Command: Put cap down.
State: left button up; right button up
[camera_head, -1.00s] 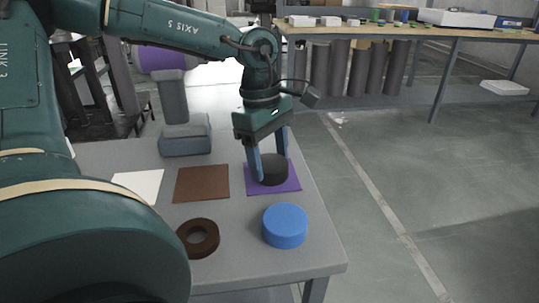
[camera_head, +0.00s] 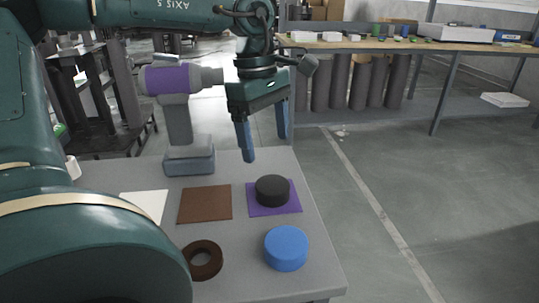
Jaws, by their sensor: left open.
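A black round cap (camera_head: 272,189) rests on a purple square mat (camera_head: 287,207) near the right edge of the grey table (camera_head: 235,268). A blue round cap (camera_head: 286,249) sits on the table in front of it. My left gripper (camera_head: 266,147) is open and empty above and behind the black cap, apart from it. Its blue fingers point down. My right gripper does not show.
A brown ring (camera_head: 204,261) lies at the table's front left. A brown square (camera_head: 205,205) and a white square (camera_head: 146,206) lie left of the purple mat. A grey stand (camera_head: 189,160) rises at the back. A long workbench (camera_head: 415,46) stands beyond open floor.

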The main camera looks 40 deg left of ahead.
pick_arm(q)
jog(key=shift+a+r, duration=0.15)
jog(key=shift+r, duration=0.7)
jog(key=shift+a+r, duration=0.1)
jog(key=shift+r, duration=0.75)
